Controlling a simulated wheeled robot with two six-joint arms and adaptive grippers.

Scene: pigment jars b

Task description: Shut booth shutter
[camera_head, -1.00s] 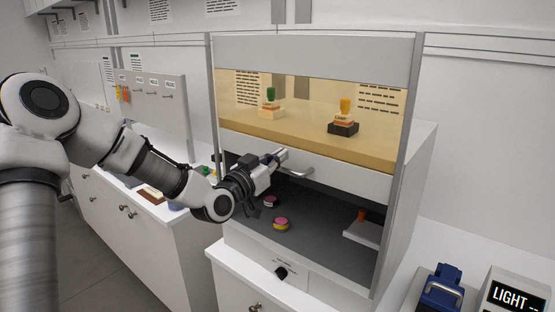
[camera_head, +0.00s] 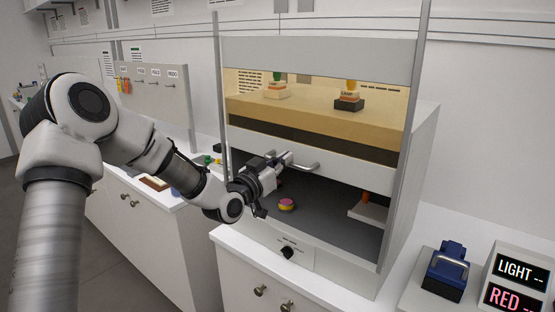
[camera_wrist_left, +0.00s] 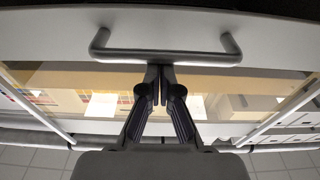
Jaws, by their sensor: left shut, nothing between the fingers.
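The booth shutter (camera_head: 310,151) is a framed clear pane with a white bottom rail, sliding between two grey posts. It is partly lowered, with a gap between its rail and the booth's dark floor (camera_head: 330,222). A grey bar handle (camera_head: 306,168) sticks out from the rail; it also shows in the left wrist view (camera_wrist_left: 190,57). My left gripper (camera_head: 286,156) is shut and empty, its tips right at the handle bar, seemingly touching it. In the wrist view the closed fingertips (camera_wrist_left: 160,69) meet the bar near its middle. My right gripper is out of view.
A pink-and-yellow jar (camera_head: 286,204) stands on the booth floor below the shutter. A white ledge (camera_head: 367,213) with an orange item is inside at right. A dark knob (camera_head: 288,253) is on the front. A blue device (camera_head: 446,272) and light display (camera_head: 519,271) stand at right.

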